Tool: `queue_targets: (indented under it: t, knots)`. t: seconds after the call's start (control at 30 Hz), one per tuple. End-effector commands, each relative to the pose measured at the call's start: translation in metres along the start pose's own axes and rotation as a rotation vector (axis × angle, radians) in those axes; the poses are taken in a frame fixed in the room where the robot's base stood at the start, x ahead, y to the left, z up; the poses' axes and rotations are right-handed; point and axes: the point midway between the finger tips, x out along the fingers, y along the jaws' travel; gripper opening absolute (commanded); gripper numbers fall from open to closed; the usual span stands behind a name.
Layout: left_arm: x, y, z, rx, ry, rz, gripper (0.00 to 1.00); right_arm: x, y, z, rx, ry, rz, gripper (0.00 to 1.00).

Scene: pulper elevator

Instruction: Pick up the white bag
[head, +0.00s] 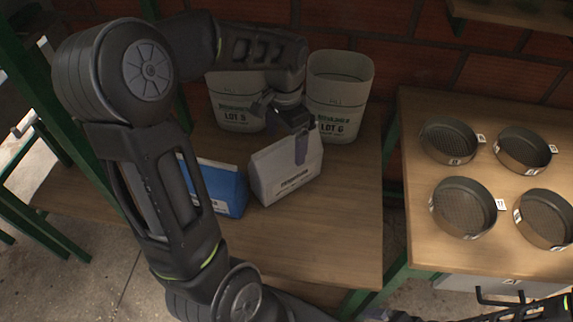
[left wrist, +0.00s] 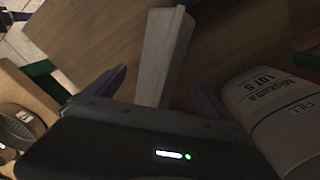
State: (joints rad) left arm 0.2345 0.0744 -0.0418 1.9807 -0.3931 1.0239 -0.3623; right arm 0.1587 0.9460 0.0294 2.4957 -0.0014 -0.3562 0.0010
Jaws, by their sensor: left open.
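The white bag (head: 286,172) stands upright on the wooden table, with a folded top and printed text low on its front. My left gripper (head: 300,135) is open at the bag's top, pointing down, with one finger in front of the bag's upper right face. In the left wrist view the bag's pale narrow top (left wrist: 165,50) lies between the two spread fingers (left wrist: 158,90). I cannot tell whether either finger touches it. My right gripper is not clearly seen.
A blue bag (head: 222,188) stands just left of the white one, partly behind my arm. Two pale bins, LOT 5 (head: 236,104) and LOT 6 (head: 337,97), stand behind. Several round sieves (head: 463,207) sit on the right table. The front table edge is clear.

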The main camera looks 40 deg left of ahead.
Motion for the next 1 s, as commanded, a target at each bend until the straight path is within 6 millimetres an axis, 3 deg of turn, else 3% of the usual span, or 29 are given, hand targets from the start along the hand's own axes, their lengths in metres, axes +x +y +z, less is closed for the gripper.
queue_targets:
  t: [0.13,0.47,0.8,1.0]
  knots:
    - [0.012,0.000,0.001,0.000,-0.001,0.000,0.94,0.000,0.000,0.000,0.000,0.000,0.000,0.94]
    - [0.015,0.000,0.000,0.000,-0.001,0.000,0.94,-0.001,0.000,0.000,0.000,0.000,0.000,0.94]
    - [0.059,0.001,-0.002,0.000,-0.002,0.002,0.94,-0.006,-0.003,0.000,0.000,0.000,0.000,0.94]
    - [0.065,0.000,-0.002,-0.001,0.001,0.000,0.94,-0.006,-0.002,0.000,0.000,0.000,0.000,0.94]
